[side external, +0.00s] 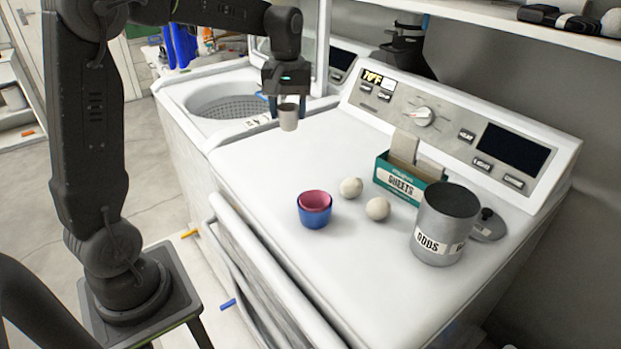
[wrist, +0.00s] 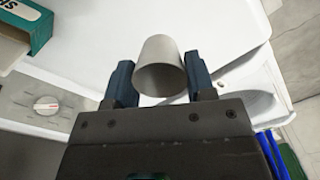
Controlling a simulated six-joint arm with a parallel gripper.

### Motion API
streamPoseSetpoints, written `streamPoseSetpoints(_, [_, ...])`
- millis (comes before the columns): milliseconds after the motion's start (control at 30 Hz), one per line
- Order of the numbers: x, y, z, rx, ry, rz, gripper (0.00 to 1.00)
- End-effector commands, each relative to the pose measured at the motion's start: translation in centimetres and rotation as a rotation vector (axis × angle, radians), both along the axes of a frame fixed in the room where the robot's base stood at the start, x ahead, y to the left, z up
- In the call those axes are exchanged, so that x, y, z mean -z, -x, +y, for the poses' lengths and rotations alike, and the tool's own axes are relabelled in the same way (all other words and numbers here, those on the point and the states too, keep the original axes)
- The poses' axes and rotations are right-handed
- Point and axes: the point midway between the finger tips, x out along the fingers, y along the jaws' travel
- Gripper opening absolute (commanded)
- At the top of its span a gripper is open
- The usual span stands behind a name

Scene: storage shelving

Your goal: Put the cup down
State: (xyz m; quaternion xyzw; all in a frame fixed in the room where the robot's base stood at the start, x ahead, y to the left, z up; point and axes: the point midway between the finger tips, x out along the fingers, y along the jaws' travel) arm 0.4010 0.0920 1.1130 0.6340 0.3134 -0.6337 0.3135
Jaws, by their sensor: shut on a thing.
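A small light grey cup (side external: 288,118) is held between the fingers of my gripper (side external: 288,103). In the wrist view the cup (wrist: 160,68) sits between the two dark fingers of my gripper (wrist: 160,82), with its opening facing the camera. The cup is above the rear left part of the white dryer top (side external: 265,165), near the edge by the open washer. I cannot tell exactly how high it is above the surface. A pink cup (side external: 316,200) sits inside a blue cup (side external: 314,215) on the dryer top, nearer the front.
Two pale balls (side external: 378,208) lie beside the nested cups. A green sheets box (side external: 403,180), a grey odds canister (side external: 443,232) and its lid (side external: 489,227) stand to the right. The open washer tub (side external: 225,107) is at the left. The dryer's left rear top is clear.

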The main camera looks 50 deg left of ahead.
Motion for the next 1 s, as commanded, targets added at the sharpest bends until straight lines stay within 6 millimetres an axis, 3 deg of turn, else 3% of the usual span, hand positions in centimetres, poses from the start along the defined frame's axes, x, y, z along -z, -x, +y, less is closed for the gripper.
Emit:
streamPoseSetpoints(100, [-1.2,-1.4,-5.2,0.287,0.0,-0.001,0.24])
streamPoseSetpoints(300, [-2.9,-2.1,-12.7,0.707,-0.001,-0.001,0.24])
streamPoseSetpoints(500, [-3.6,-1.9,-16.0,0.905,0.0,0.0,0.24])
streamPoseSetpoints(667, [-3.4,-2.2,-15.0,0.942,0.0,0.001,0.24])
streamPoseSetpoints(767, [-2.7,-2.6,-12.3,0.988,0.002,0.004,0.24])
streamPoseSetpoints(1000, [-0.6,-2.7,-3.7,1.163,0.001,0.001,0.24])
